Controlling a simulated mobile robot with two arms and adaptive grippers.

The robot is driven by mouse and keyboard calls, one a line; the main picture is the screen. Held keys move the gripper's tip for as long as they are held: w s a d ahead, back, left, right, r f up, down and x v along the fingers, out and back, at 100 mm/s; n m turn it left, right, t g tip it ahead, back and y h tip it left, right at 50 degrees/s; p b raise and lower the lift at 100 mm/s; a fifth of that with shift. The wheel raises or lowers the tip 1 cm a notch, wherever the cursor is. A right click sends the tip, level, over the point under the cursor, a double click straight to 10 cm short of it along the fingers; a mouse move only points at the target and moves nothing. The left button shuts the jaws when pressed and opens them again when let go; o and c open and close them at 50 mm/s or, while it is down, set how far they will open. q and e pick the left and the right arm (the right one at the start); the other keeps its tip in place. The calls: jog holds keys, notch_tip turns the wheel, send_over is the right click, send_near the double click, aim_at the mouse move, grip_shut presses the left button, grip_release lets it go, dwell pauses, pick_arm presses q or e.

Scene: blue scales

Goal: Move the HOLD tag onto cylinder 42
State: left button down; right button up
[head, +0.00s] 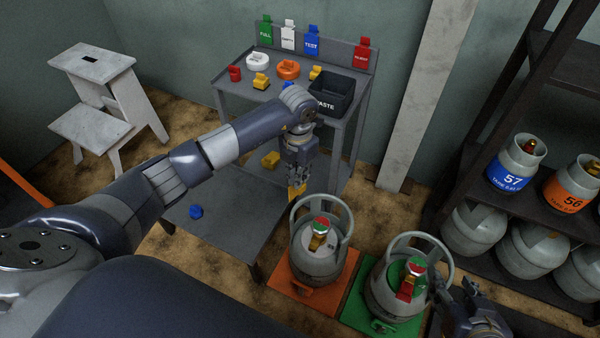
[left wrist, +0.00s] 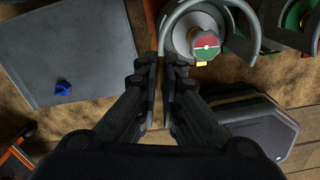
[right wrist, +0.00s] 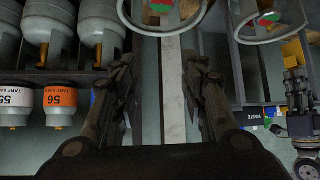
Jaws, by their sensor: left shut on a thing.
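My left gripper (head: 297,184) is shut on a yellow piece (head: 297,190), likely a tag; its lettering cannot be read. It is held in the air, just behind and left of a grey cylinder (head: 306,262) on an orange pad. The yellow piece also shows in the right wrist view (right wrist: 293,50). A second grey cylinder (head: 380,294) stands on a green pad and has a red tag (head: 406,289) at its valve. No number shows on either cylinder, so I cannot tell which is 42. My right gripper (right wrist: 163,75) is open and empty, right of the second cylinder.
A grey bench (head: 226,88) carries a black WASTE bin (head: 333,94), coloured caps and green, white, blue and red hanging tags. A dark rack (head: 487,176) with cylinders, including 57 (head: 514,165) and 56 (head: 570,188), stands right. A white step stool (head: 98,125) stands left.

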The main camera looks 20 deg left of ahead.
jog(key=shift+s+f, duration=0.1)
pick_arm(q)
notch_tip(320, 180, down, 2)
jog(key=shift+b, duration=0.55)
jog(key=shift+f+b, duration=0.5)
jog(key=shift+f, duration=0.25)
jog(key=shift+f+b, duration=0.3)
jog(key=shift+f, duration=0.2)
pick_arm(e)
jog(key=w+a+r+t+y, duration=0.2)
jog(key=w+r+t, duration=0.5)
jog(key=r, duration=0.4)
jog(key=shift+a+r, duration=0.2)
jog(key=shift+a, duration=0.5)
jog(key=shift+s+f, duration=0.1)
jog(key=shift+f, duration=0.2)
jog(key=shift+s+d+f, duration=0.1)
jog(key=shift+d+f, duration=0.05)
jog(key=shift+f, duration=0.2)
jog(key=shift+g, duration=0.3)
